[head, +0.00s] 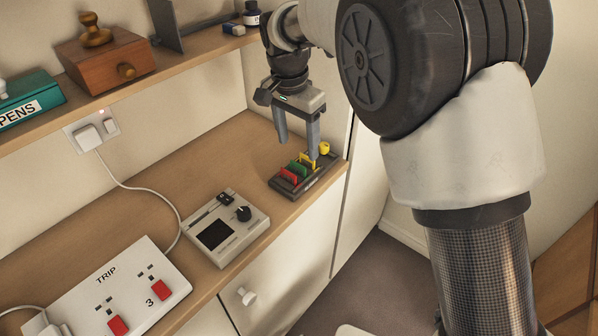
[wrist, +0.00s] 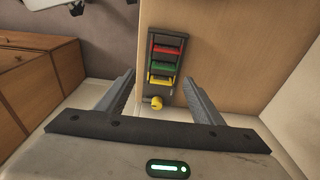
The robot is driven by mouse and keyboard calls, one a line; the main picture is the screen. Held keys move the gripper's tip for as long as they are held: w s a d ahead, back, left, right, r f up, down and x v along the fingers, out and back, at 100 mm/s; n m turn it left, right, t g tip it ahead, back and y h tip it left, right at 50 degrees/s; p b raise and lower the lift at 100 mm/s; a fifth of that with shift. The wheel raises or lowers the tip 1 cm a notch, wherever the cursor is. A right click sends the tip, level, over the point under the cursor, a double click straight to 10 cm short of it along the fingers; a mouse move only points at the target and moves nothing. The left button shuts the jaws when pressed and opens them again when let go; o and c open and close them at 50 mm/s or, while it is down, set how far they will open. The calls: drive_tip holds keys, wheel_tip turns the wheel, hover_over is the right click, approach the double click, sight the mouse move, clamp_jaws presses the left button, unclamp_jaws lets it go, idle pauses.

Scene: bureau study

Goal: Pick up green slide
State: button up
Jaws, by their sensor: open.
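The green slide (head: 298,168) stands between a red slide (head: 288,176) and a yellow slide (head: 308,162) in a dark rack (head: 316,180) on the desk. In the wrist view the green slide (wrist: 162,67) lies between the red slide (wrist: 165,48) and the yellow slide (wrist: 161,80). My gripper (head: 298,149) is open, with its fingers pointing down at the rack's back end. In the wrist view my gripper (wrist: 159,80) has its two fingers apart on either side of the rack, with nothing between them held.
A yellow knob (head: 324,147) sits at the rack's far end. A grey device (head: 226,228) and a white switch panel (head: 112,290) stand to the left on the desk (head: 160,190). A shelf above holds a wooden box (head: 104,55). The desk's front edge is close to the rack.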

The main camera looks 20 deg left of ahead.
sight(296, 168)
drive_tip(key=shift+w+a+f, duration=0.1)
drive_tip(key=shift+w+f, duration=0.1)
drive_tip(key=shift+f, duration=0.95)
drive_tip(key=shift+w+a+f, duration=0.1)
drive_tip(key=shift+w+f, duration=0.05)
drive_tip(key=shift+f, duration=1.05)
drive_tip(key=shift+w+a+f, duration=0.1)
drive_tip(key=shift+w+f, duration=0.1)
drive_tip(key=shift+f, duration=0.95)
drive_tip(key=c, duration=1)
